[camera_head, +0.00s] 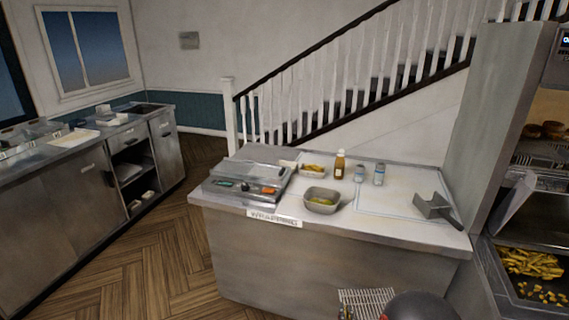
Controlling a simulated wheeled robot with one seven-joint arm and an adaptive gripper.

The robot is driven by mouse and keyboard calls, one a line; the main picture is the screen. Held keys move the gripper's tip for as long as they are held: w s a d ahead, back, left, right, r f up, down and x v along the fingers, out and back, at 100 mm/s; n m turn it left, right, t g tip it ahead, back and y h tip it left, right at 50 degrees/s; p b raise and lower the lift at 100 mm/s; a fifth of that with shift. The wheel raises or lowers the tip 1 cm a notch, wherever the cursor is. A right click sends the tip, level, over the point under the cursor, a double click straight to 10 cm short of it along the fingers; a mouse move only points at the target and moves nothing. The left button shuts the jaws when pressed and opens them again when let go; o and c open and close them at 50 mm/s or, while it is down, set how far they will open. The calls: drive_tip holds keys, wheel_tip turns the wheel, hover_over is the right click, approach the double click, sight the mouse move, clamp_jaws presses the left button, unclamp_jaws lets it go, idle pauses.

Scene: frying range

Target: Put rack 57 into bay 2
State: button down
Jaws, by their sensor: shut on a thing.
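A pale wire rack (366,299) shows at the bottom edge, in front of the middle counter's front panel. Its lower part is cut off by the frame, and no number can be read on it. My gripper (350,313) is only just in view at the bottom edge, shut on this rack, with its fingers mostly out of frame. A dark rounded part of my arm shows beside it on the right. No bay marked 2 can be made out.
At right stands a steel unit with fries (532,264) and buns on a shelf. Wooden floor (150,255) is clear at left.

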drive_tip(key=s+f, duration=0.2)
drive_tip(key=f, duration=0.1)
drive_tip(key=shift+s+f, duration=0.25)
